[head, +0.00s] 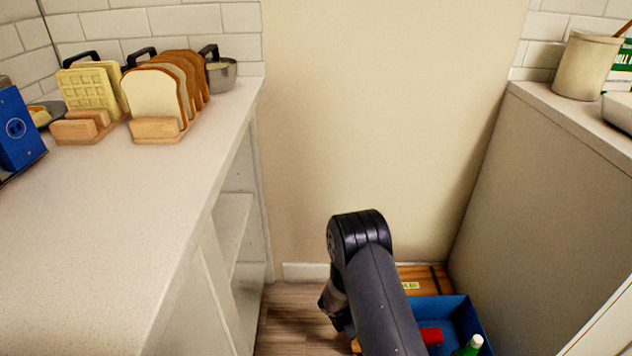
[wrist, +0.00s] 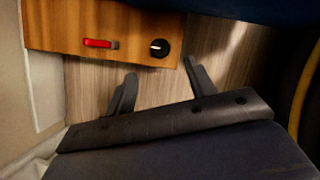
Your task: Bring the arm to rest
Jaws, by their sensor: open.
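My arm (head: 375,285) shows in the head view, low in the gap between the two counters, with its dark elbow up and its far part hidden behind it. My gripper (wrist: 160,88) shows in the wrist view with its two dark fingers wide apart. It is open and nothing is between the fingers. Beyond the fingers is the wood floor (wrist: 152,88).
A blue bin (head: 458,312) holding a red thing and a green bottle stands beside my arm. A wooden box (head: 432,278) is behind it. The left counter (head: 120,215) bears bread and waffle racks. The right counter (head: 560,108) bears a beige crock (head: 585,68).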

